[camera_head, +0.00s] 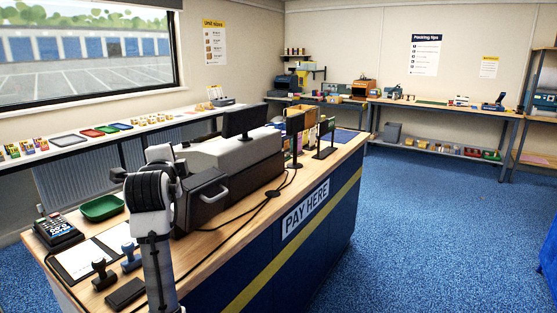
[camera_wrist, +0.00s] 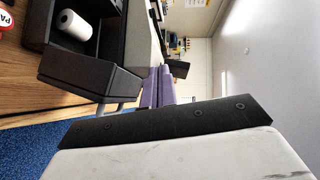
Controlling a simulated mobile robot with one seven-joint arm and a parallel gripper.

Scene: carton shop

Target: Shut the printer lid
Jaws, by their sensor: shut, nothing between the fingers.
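The printer (camera_head: 235,150) is a large grey and dark unit on the counter, partly hidden by my arm in the head view. Its dark lid (camera_head: 207,198), with a pale bar handle, stands out from the body. In the wrist view the lid (camera_wrist: 90,72) is open, and a white paper roll (camera_wrist: 74,26) shows in the dark bay (camera_wrist: 38,22). My gripper (camera_wrist: 158,82) shows purple fingers, shut and empty, just beside the lid's edge in that picture. Whether they touch it I cannot tell. In the head view the fingertips cannot be made out.
The wooden counter (camera_head: 225,238) also holds a green tray (camera_head: 102,207), a card terminal (camera_head: 57,231), stamps (camera_head: 103,274) and a monitor (camera_head: 244,121). A black cable (camera_head: 250,212) runs along the counter top. Blue floor (camera_head: 430,220) is clear to the right.

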